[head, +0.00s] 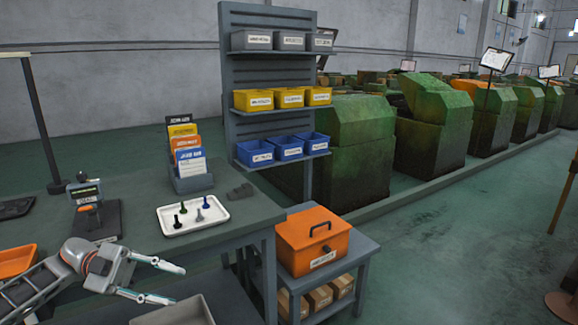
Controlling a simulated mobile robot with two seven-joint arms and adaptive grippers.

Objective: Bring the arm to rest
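My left arm comes in from the lower left of the head view, low over the workbench (135,205). Its gripper (175,284) points right with its two fingers spread apart, open and with nothing between them. It is apart from the white tray, nearer the camera than it. A grey bin (185,312) shows at the bottom edge, just below the fingertips. My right gripper is not in view.
The white tray (229,217) holds several small coloured pieces. A card holder (191,183) stands behind it, and a gauge on a dark stand (97,220) to its left. An orange bin (15,262) is at far left. An orange lidded box (315,243) sits right of the bench.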

